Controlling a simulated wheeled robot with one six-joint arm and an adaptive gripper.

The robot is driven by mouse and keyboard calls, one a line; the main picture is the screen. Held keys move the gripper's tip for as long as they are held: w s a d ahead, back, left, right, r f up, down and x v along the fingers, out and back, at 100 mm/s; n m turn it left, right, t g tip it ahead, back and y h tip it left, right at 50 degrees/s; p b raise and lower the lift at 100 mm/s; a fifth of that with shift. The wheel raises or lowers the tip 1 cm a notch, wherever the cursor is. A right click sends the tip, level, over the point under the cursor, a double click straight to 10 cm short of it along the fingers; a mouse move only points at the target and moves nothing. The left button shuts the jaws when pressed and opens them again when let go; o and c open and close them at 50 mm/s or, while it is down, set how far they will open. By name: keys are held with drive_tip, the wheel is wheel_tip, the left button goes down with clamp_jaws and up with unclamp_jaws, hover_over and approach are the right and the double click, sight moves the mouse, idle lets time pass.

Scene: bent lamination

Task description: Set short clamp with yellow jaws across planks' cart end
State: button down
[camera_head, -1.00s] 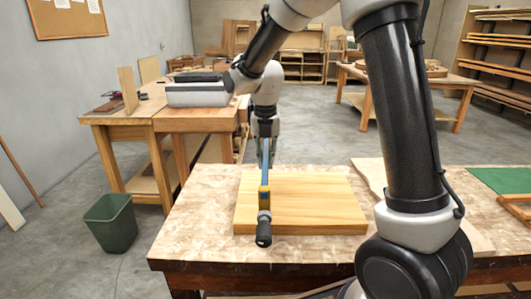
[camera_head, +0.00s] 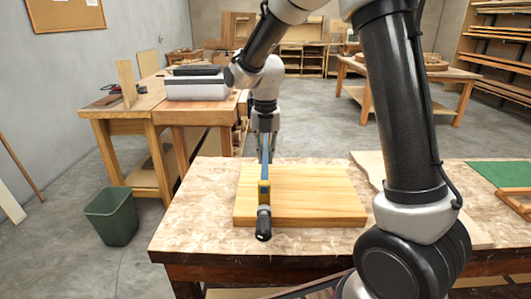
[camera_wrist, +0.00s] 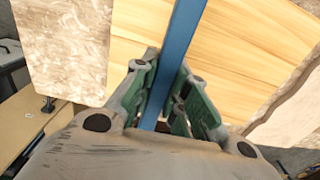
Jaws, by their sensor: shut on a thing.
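The planks (camera_head: 315,195) lie side by side as a flat light-wood panel on the workbench. The clamp has a blue bar (camera_wrist: 184,35), a yellow jaw (camera_head: 264,188) and a black handle (camera_head: 264,224). It lies lengthwise over the left part of the planks, its handle reaching past their near edge. My gripper (camera_head: 265,135) is at the far edge of the planks, shut on the blue bar. In the wrist view its green-padded fingers (camera_wrist: 165,100) close around the bar. The far jaw is hidden, and I cannot tell whether the jaws touch the wood.
The workbench top (camera_head: 195,215) is clear left of the planks. A wavy-edged board (camera_head: 370,168) and a green mat (camera_head: 500,173) lie to the right. A green bin (camera_head: 112,215) stands on the floor at left. A bench with a grey case (camera_head: 197,88) stands behind.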

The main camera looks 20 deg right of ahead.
drive_tip(key=shift+f, duration=2.35)
drive_tip(key=shift+f, duration=1.95)
drive_tip(key=c, duration=1.4)
unclamp_jaws()
drive_tip(key=shift+o, duration=0.3)
wheel_tip(320, 180, up, 12)
drive_tip(key=shift+w, duration=0.1)
drive_tip(key=shift+r, duration=0.1)
